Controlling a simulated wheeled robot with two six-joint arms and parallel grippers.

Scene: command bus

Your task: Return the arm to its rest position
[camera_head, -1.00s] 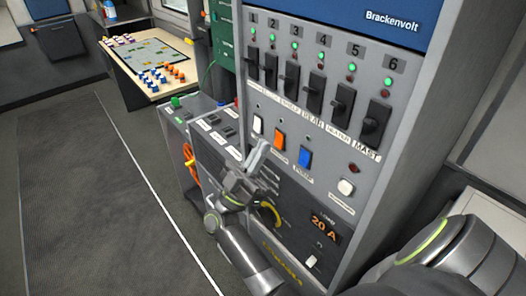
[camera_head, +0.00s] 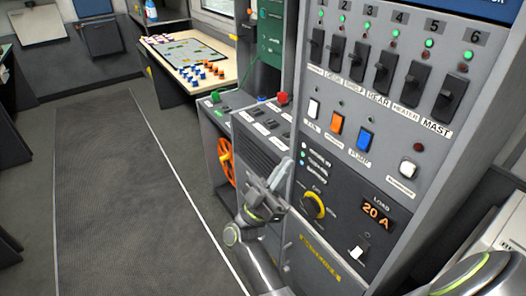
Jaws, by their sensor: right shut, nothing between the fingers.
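My right gripper (camera_head: 281,178) is shut and empty. My right arm (camera_head: 257,262) comes up from the bottom edge of the picture. Part of another of my arm links shows at the bottom right corner. My left gripper is not in view.
A table with small pieces (camera_head: 190,88) stands behind. The floor at left (camera_head: 120,190) is clear.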

